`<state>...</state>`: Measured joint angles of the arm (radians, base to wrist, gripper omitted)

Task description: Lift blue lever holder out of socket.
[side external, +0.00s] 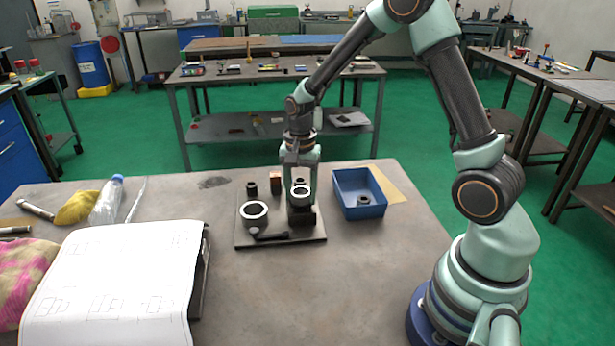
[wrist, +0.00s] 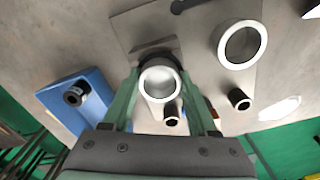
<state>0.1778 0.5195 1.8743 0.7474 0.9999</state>
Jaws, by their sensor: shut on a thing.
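My gripper (side external: 301,198) points down over the grey base plate (side external: 245,241) and is shut on a light grey, ring-topped part (wrist: 160,82). Its two fingers lie on either side of this part in the wrist view. A dark block (side external: 302,218) is directly below or behind it; I cannot tell whether the part is still seated. I see no clearly blue lever holder; the held part looks pale grey. A black lever (side external: 268,236) lies on the plate, left of the gripper. The fingers hide some of the held part in the side view.
A larger grey ring (side external: 254,210) stands on the plate to the left. A small dark cylinder (side external: 252,188) and a copper block (side external: 276,182) are behind. A blue bin (side external: 345,207) holding a dark ring (side external: 363,200) stands right.

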